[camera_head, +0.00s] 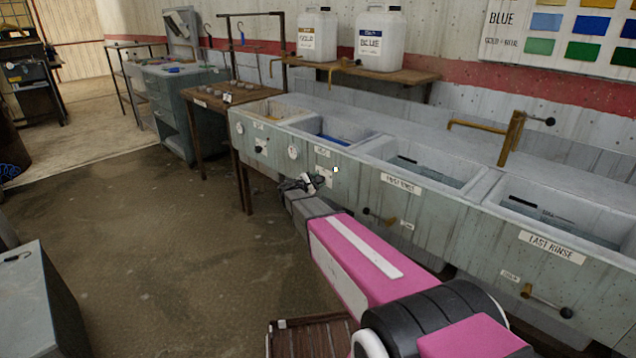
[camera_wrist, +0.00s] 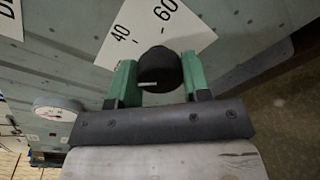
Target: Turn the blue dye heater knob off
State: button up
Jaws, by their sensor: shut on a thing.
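The black heater knob (camera_wrist: 160,68) sits between the two green fingers of my gripper (camera_wrist: 157,80) in the wrist view. A white line on the knob shows. Behind it is a white dial plate (camera_wrist: 150,25) marked 40 and 60. In the head view my gripper (camera_head: 312,182) is at the front panel under the vat with blue dye (camera_head: 330,139). My gripper is shut on the knob there, and it mostly hides the knob in that view. Another heater knob (camera_head: 261,146) is on the panel further left, under the gold-coloured vat.
A round gauge (camera_head: 293,152) is on the panel left of my gripper. Drain valves (camera_head: 378,217) stick out below the rinse basins to the right. A wooden table (camera_head: 210,100) stands beyond the vats.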

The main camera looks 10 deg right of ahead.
jog(key=shift+s+f+n, duration=0.1)
jog(key=shift+n, duration=1.6)
jog(key=o, duration=0.9)
jog(key=v, duration=1.1)
